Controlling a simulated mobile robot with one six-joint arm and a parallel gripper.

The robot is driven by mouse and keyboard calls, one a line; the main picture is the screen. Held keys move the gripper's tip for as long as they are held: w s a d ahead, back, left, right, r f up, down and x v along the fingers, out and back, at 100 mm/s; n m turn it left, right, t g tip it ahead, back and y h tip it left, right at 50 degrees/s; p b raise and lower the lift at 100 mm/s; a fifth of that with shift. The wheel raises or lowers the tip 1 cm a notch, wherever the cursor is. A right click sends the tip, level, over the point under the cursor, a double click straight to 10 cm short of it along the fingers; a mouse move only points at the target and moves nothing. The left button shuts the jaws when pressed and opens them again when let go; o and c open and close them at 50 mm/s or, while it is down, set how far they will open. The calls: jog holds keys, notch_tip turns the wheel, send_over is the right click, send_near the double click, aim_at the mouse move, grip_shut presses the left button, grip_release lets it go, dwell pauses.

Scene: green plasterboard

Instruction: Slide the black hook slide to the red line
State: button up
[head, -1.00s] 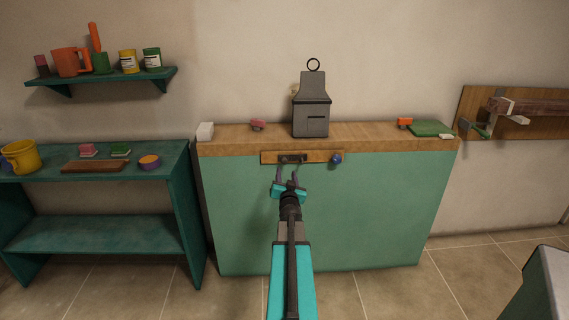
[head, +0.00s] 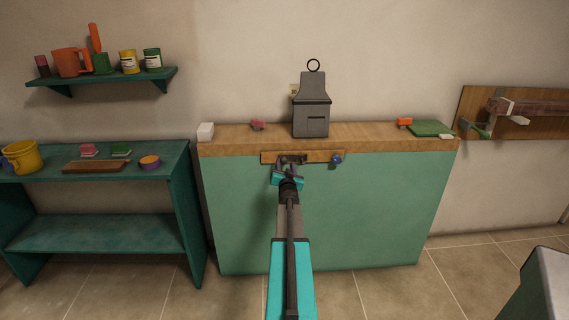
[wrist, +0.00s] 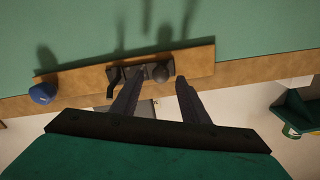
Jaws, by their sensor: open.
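The black hook slide (head: 289,158) sits left of centre on a wooden strip (head: 318,157) fixed to the upper front of the green panel. The slide also shows in the wrist view (wrist: 124,77), which looks upside down against the head view, with a dark round knob (wrist: 160,73) and a hook-like part. My gripper (head: 291,163) is open at the slide. In the wrist view its fingertips (wrist: 162,80) stand on either side of the round knob; I cannot tell whether they touch it. I cannot make out a red line in either view.
A blue knob (head: 336,159) sits near the strip's right end. Above, the wooden ledge (head: 360,135) bears a grey box (head: 311,118), a white block (head: 206,131) and small items. A teal shelf unit (head: 180,185) stands at the left. Space before the green panel is free.

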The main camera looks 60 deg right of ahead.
jog(key=shift+x, duration=1.1)
grip_shut()
